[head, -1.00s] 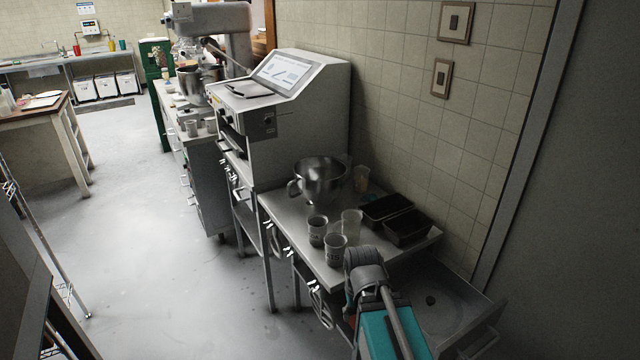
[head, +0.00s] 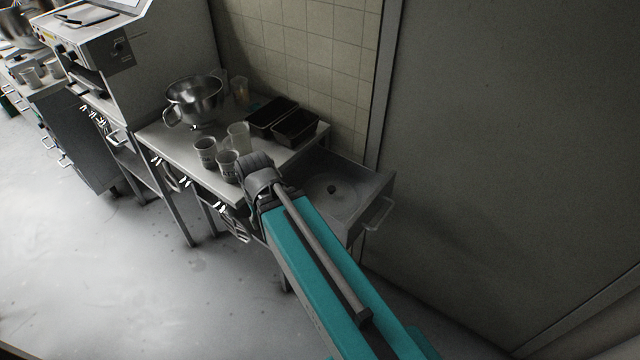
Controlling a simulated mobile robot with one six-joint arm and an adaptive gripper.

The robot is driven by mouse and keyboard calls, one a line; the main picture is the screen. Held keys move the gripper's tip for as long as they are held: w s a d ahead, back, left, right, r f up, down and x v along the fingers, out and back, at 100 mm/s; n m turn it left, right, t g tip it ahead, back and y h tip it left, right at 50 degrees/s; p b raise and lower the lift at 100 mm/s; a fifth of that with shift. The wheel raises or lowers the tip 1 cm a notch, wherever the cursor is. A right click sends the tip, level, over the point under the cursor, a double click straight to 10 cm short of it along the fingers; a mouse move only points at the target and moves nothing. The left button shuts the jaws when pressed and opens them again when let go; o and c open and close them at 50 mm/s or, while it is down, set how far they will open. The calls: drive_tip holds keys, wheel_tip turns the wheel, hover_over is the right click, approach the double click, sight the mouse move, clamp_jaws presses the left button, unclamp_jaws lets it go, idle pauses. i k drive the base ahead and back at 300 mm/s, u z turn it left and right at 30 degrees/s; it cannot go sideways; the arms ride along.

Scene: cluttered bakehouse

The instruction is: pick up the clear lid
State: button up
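A round, see-through lid (head: 347,198) with a small dark knob appears to lie flat in a grey, open-topped tray or drawer (head: 375,181) at the right end of the metal table. Its rim is faint against the grey bottom. My teal arm reaches up from the lower right, and its grey joint is at the table's front edge, left of the lid and apart from it in the picture. I cannot make out the fingers of my gripper.
The metal table (head: 172,143) holds a steel bowl (head: 194,99), several cups (head: 205,153) and two black pans (head: 295,127). A tiled wall (head: 300,50) stands behind, and a grey wall or door (head: 510,130) on the right. The floor (head: 100,260) at left is clear.

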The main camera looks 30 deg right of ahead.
sight(338, 195)
drive_tip(key=u, duration=1.1)
drive_tip(key=k, duration=0.6)
drive_tip(key=z, duration=1.5)
